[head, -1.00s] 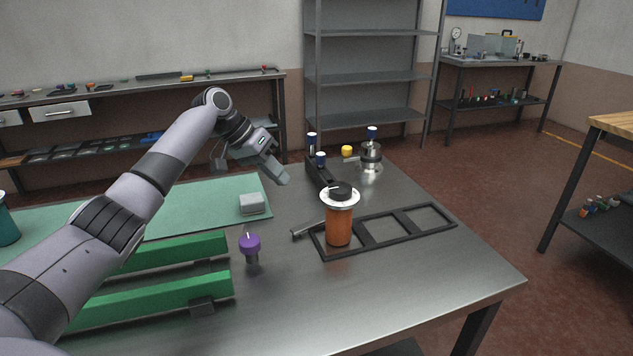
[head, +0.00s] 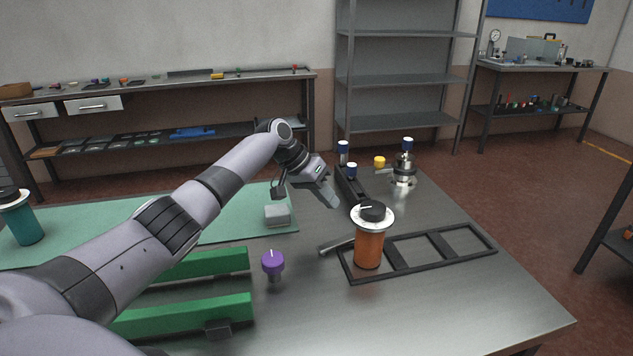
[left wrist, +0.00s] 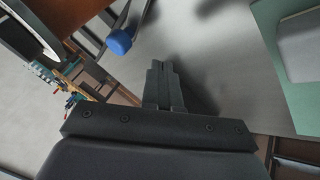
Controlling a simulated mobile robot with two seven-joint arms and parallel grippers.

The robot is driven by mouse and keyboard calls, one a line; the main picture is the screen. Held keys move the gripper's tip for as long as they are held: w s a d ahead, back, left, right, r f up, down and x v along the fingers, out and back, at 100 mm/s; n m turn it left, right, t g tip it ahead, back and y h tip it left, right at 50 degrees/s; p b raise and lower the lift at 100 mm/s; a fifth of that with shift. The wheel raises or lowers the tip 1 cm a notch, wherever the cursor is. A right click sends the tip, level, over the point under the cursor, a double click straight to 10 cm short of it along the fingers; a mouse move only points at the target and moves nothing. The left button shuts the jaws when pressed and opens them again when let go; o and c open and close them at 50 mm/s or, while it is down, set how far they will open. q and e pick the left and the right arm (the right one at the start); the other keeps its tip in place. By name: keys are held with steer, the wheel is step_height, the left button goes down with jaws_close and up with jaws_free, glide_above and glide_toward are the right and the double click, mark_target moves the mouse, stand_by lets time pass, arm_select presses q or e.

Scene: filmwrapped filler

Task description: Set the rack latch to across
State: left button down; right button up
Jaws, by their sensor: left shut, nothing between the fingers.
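A black rack frame (head: 445,269) with several open cells lies flat on the steel table. A grey bar-like lever (head: 336,247) sticks out at its left end; it may be the latch, but I cannot tell for sure. An orange jar (head: 369,250) with a white-rimmed black top stands upright at the frame's left end and hides part of it. My left gripper (head: 334,202) hangs above the table, left of and behind the jar top, apart from lever and frame. In the left wrist view its fingers (left wrist: 164,80) are shut and empty. My right gripper is not in view.
A dark holder (head: 349,186) with blue-capped vials and a metal pot (head: 404,172) stand behind. A grey block (head: 277,215) sits on the green mat (head: 240,228). A purple knob (head: 273,263) stands beside green rails (head: 200,312). The front right table is clear.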

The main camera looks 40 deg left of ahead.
arm_select(q)
steer(key=shift+w+d+f+p, duration=0.15)
steer(key=shift+d+f+p, duration=0.15)
steer(key=shift+d, duration=0.55)
steer(key=shift+w+d+f+p, duration=0.1)
steer(key=shift+d+f+p, duration=0.2)
steer(key=shift+d, duration=0.5)
steer(key=shift+w+d+f+p, duration=0.15)
steer(key=shift+d+f, duration=0.2)
steer(key=shift+d, duration=0.5)
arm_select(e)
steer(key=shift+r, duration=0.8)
arm_select(q)
steer(key=m+b, duration=0.1)
steer(key=d+m+g+b, duration=0.1)
steer(key=b, duration=0.1)
steer(key=shift+f+h, duration=0.2)
steer(key=shift+h, duration=0.2)
steer(key=shift+s+d+r+m+g, duration=0.1)
steer(key=shift+d+m+g, duration=0.3)
steer(key=shift+m, duration=0.1)
steer(key=shift+s+d+r, duration=0.1)
steer(key=shift+r, duration=0.05)
steer(key=shift+s+d, duration=0.15)
steer(key=shift+d, duration=0.15)
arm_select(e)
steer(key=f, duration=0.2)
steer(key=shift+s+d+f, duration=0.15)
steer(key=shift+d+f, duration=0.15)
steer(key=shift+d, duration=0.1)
